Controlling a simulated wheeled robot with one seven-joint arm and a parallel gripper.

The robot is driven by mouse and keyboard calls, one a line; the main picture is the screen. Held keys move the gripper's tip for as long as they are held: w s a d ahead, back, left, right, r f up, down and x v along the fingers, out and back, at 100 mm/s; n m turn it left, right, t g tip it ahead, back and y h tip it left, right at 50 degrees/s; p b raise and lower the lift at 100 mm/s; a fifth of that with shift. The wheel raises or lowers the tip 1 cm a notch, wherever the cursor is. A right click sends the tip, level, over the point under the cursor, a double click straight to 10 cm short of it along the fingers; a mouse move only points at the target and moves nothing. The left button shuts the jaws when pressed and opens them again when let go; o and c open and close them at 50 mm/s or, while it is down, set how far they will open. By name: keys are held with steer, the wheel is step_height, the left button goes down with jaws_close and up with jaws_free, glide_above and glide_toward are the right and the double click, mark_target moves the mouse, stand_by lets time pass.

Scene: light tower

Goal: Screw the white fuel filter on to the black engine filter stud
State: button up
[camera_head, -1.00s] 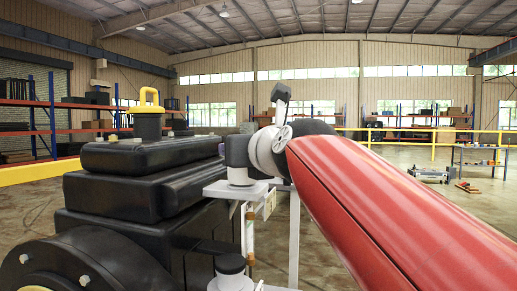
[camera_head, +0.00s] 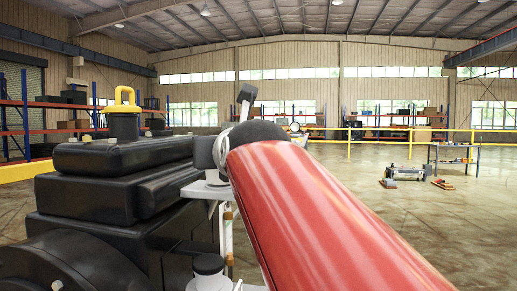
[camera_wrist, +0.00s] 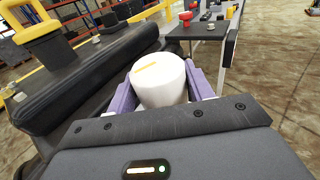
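The white fuel filter (camera_wrist: 160,82), with a yellow mark on its top, sits between the purple fingers of my gripper (camera_wrist: 162,88) in the wrist view. The fingers touch its sides. It is beside the black engine block (camera_wrist: 85,80), above the floor. In the head view, the black engine (camera_head: 120,185) stands at left with a yellow handle on top. My red arm hides the gripper and filter there. A black cylinder (camera_head: 208,263) on a pale bracket shows beside the engine. I cannot make out the filter stud.
In the head view, a workbench (camera_head: 455,155) is far right and a yellow rail (camera_head: 380,129) crosses behind.

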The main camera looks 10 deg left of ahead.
steer(key=o, duration=0.5)
steer(key=shift+f, duration=0.1)
steer(key=shift+c, duration=0.2)
steer(key=shift+s+d, duration=0.2)
steer(key=shift+s, duration=0.25)
steer(key=b+v, duration=0.2)
steer(key=v, duration=0.4)
steer(key=shift+s+d, duration=0.25)
steer(key=shift+s, duration=0.1)
steer(key=shift+c, duration=0.3)
